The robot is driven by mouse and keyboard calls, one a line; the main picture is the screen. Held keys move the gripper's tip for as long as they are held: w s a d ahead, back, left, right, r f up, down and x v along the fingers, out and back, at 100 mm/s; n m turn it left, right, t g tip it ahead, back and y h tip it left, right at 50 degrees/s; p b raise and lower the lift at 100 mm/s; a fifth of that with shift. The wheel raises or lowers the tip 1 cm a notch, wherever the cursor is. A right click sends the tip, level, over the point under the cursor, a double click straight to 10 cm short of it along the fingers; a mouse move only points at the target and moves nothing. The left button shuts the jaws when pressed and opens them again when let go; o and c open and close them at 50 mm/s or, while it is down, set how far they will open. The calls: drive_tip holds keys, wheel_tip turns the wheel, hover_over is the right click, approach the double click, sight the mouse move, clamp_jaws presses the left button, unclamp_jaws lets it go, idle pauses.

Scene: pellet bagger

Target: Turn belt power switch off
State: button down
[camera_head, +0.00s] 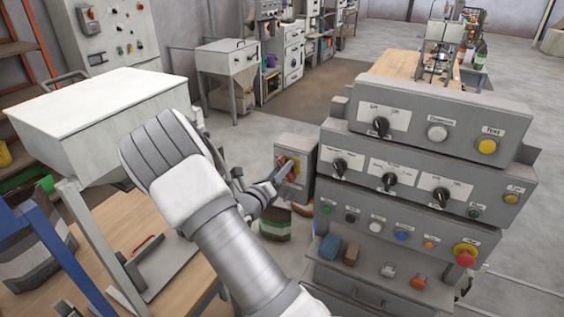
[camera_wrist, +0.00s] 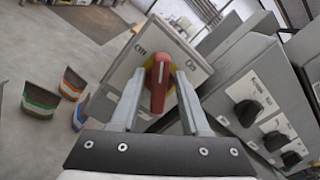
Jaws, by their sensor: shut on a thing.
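The belt power switch is a grey box (camera_head: 306,151) with a red rotary handle on a yellow disc, left of the stacked control panels in the head view. In the wrist view the red handle (camera_wrist: 160,78) stands about upright in the picture on the box's light face (camera_wrist: 196,70). Two small dark labels sit at the face's upper left and upper right; the left one seems to read "Off". My gripper (camera_wrist: 158,88) has one finger on each side of the handle and is shut on it. In the head view my gripper (camera_head: 284,175) reaches the front of the box, partly covering the handle.
Grey control panels (camera_head: 432,125) with black knobs and coloured buttons stand close to the right of the switch box. A white hopper-like bin (camera_head: 95,105) is at the left. Striped bags (camera_head: 275,222) stand on the floor below the switch. Open floor lies behind.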

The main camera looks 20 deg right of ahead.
drive_tip(key=n+p, duration=0.2)
drive_tip(key=n, duration=0.1)
drive_tip(key=n+p, duration=0.2)
drive_tip(key=n, duration=0.2)
drive_tip(key=f+n+p, duration=0.1)
drive_tip(key=n+p, duration=0.2)
drive_tip(key=shift+w+a+n, duration=0.2)
drive_tip(key=shift+n, duration=0.1)
idle(0.4)
drive_tip(key=c, duration=0.7)
unclamp_jaws()
drive_tip(key=b+v, duration=0.2)
drive_tip(key=v, duration=1.5)
drive_tip(key=shift+s+a+f+b, duration=0.1)
drive_tip(key=shift+s+a+b, duration=0.1)
drive_tip(key=shift+b, duration=0.2)
